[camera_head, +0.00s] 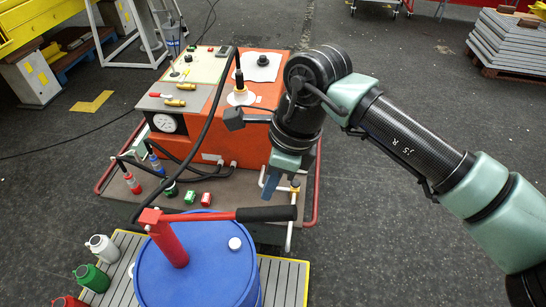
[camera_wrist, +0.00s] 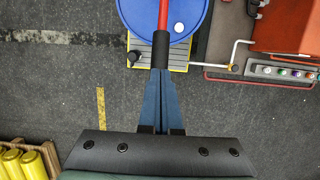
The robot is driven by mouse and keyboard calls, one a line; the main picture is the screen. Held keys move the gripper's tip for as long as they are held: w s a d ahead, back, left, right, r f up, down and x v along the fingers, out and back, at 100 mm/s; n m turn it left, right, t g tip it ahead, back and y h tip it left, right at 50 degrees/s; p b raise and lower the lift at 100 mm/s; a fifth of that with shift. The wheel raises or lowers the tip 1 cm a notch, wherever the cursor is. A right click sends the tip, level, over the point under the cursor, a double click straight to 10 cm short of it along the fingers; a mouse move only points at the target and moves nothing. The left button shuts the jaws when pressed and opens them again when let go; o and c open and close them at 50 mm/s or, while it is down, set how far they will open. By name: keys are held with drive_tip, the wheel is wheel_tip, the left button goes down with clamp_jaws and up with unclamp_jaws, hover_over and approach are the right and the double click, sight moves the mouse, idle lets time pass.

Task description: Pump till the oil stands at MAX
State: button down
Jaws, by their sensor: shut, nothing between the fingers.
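The red hand pump (camera_head: 170,243) stands on top of the blue drum (camera_head: 205,265). Its lever reaches to the right and ends in a black grip (camera_head: 266,214). In the wrist view the black grip (camera_wrist: 161,50) lies straight ahead of the fingertips. My gripper (camera_head: 268,195) is shut and empty, its blue fingers pointing down close above the grip; the shut fingers also show in the wrist view (camera_wrist: 159,76). I cannot tell whether the fingertips touch the grip. I cannot make out an oil level or MAX mark in either view.
The orange machine (camera_head: 255,125) with a round dial (camera_head: 166,123), hoses and valves stands behind the drum. White, green and red bottles (camera_head: 92,277) stand left of the drum. Bare floor lies further right.

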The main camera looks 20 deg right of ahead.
wheel_tip(320, 180, down, 19)
drive_tip(key=b, duration=1.8)
wheel_tip(320, 180, up, 19)
drive_tip(key=p, duration=1.1)
drive_tip(key=shift+r, duration=0.1)
wheel_tip(320, 180, down, 20)
drive_tip(key=r+b, duration=0.1)
drive_tip(key=b, duration=1.5)
wheel_tip(320, 180, up, 19)
drive_tip(key=p, duration=1.2)
drive_tip(key=shift+p, duration=0.35)
drive_tip(key=shift+f, duration=0.1)
